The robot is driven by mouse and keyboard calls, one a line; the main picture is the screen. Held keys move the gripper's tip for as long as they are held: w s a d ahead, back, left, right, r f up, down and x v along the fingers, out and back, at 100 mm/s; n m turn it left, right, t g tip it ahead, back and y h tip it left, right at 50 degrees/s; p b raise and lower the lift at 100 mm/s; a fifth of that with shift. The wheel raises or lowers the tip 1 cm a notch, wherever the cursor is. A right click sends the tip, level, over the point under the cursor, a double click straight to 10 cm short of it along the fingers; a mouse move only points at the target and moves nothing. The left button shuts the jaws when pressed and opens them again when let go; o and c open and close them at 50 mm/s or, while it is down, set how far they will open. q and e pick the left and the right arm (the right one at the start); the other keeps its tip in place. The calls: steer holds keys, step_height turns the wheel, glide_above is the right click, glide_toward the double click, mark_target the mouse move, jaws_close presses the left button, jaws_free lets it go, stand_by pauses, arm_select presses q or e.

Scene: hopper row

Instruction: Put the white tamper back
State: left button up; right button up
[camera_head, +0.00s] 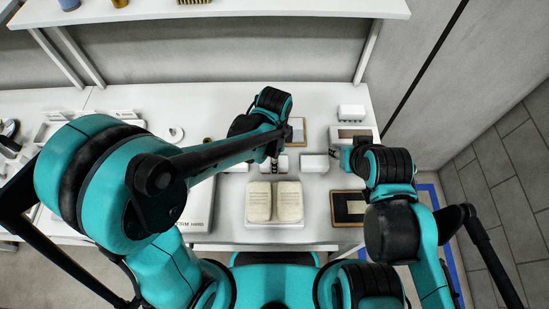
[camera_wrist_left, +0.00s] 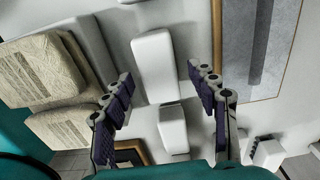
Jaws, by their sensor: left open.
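Several plain white blocks stand in a row on the white bench, and I cannot tell for sure which is the tamper. In the left wrist view a long white block (camera_wrist_left: 155,65) lies between the fingers of my open left gripper (camera_wrist_left: 158,78), with a gap on each side. A smaller white block (camera_wrist_left: 172,128) is just below it in that view. In the head view my left gripper (camera_head: 273,160) points down over the row, with a white block (camera_head: 314,162) to its right. My right gripper (camera_head: 346,157) is beside that block's right end; its fingers are mostly hidden.
A dark framed tray (camera_head: 348,207) is at front right. A wood-edged board (camera_head: 298,130) lies behind. Another white block (camera_head: 350,112) stands at back right. A shelf (camera_head: 240,9) crosses above.

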arm_select(q)
step_height(320, 180, up, 10)
steer(key=p, duration=0.2)
steer(key=s+a+r+n+t, duration=0.2)
steer(key=a+n+t, duration=0.1)
steer(key=a+n, duration=0.6)
steer(key=s+a+r+n+t, duration=0.3)
steer(key=a+n+t, duration=0.1)
steer(key=a+n, duration=0.4)
steer(key=shift+s+a+r+n, duration=0.15)
steer(key=shift+a+r+n, duration=0.1)
steer(key=shift+a+n, duration=0.2)
step_height(320, 180, down, 9)
steer(key=b, duration=0.8)
steer(key=shift+b, duration=0.4)
steer(key=shift+f, duration=0.1)
